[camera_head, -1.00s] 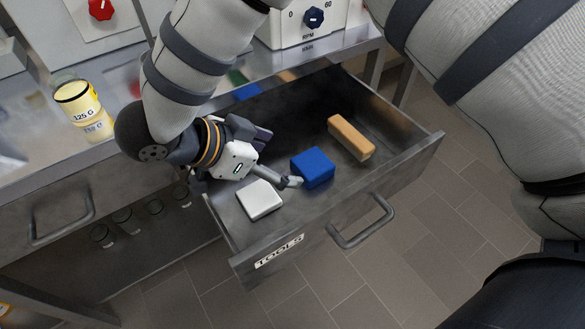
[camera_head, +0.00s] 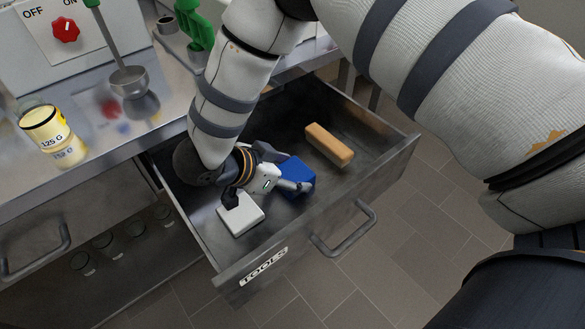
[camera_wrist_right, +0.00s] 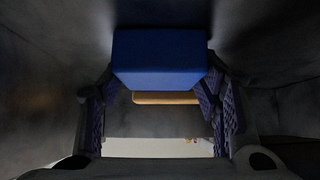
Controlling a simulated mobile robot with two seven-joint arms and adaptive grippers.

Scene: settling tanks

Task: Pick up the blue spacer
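The blue spacer (camera_head: 299,173) is a blue block lying in the open drawer, between a white block and an orange-tan block. My right gripper (camera_head: 288,174) is down in the drawer at the spacer, with one finger across its near side and the other mostly hidden. In the right wrist view the spacer (camera_wrist_right: 160,58) sits centred at the tips of the spread fingers (camera_wrist_right: 161,86). The fingers stand on either side of its lower edge, and I cannot tell whether they touch it. My left gripper is not in view.
The drawer (camera_head: 360,170) has raised metal walls and a front handle (camera_head: 345,232). The white block (camera_head: 241,214) lies close below my right gripper. The orange-tan block (camera_head: 329,146) lies to the right. A yellow-labelled jar (camera_head: 45,128) and a ladle (camera_head: 129,82) are on the counter.

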